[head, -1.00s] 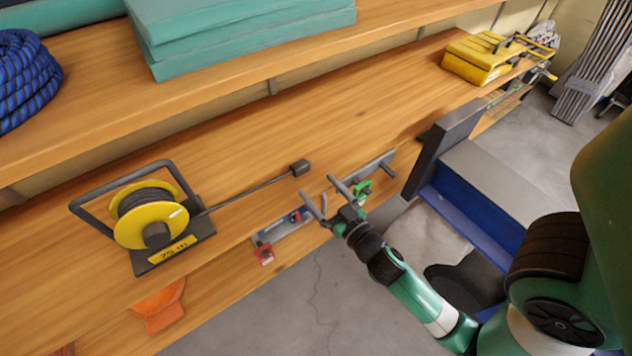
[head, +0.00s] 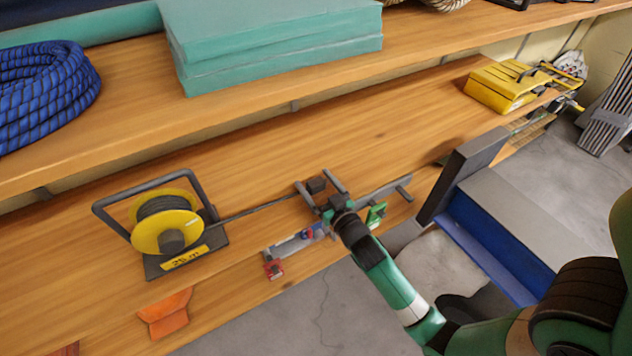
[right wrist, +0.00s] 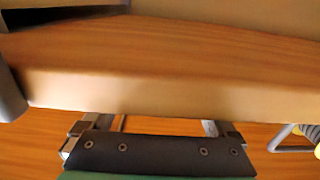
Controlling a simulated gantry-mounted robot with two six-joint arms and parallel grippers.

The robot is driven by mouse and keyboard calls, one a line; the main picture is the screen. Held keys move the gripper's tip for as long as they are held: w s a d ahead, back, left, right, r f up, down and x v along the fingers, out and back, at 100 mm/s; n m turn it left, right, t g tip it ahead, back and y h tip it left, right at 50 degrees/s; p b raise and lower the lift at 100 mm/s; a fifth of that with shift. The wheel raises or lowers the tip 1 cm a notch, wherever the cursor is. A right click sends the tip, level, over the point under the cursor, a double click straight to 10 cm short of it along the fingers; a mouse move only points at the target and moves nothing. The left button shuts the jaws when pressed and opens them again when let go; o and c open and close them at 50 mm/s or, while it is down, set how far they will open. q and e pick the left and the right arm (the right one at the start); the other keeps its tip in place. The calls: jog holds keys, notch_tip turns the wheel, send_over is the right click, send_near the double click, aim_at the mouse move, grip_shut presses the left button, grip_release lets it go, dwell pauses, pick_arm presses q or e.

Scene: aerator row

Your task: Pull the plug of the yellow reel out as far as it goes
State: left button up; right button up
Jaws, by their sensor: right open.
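The yellow reel (head: 157,231) stands on the wooden shelf in a dark frame with a handle and a yellow "25 m" label. A dark cable (head: 255,211) runs out from it to the right and ends in a dark block-shaped plug (head: 317,185). My right gripper (head: 313,180) is open, its two grey fingers on either side of the plug in the head view. I cannot tell whether they touch it. My left gripper is not in view. The plug cannot be made out in the right wrist view.
A rail with a red clip (head: 274,268) and a green clip (head: 376,214) lies along the shelf's front edge near my right gripper. Blue rope (head: 45,92) and teal slabs (head: 270,45) are on the upper shelf. A yellow box (head: 500,88) stands far right.

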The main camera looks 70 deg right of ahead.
grip_shut()
dwell(0.5)
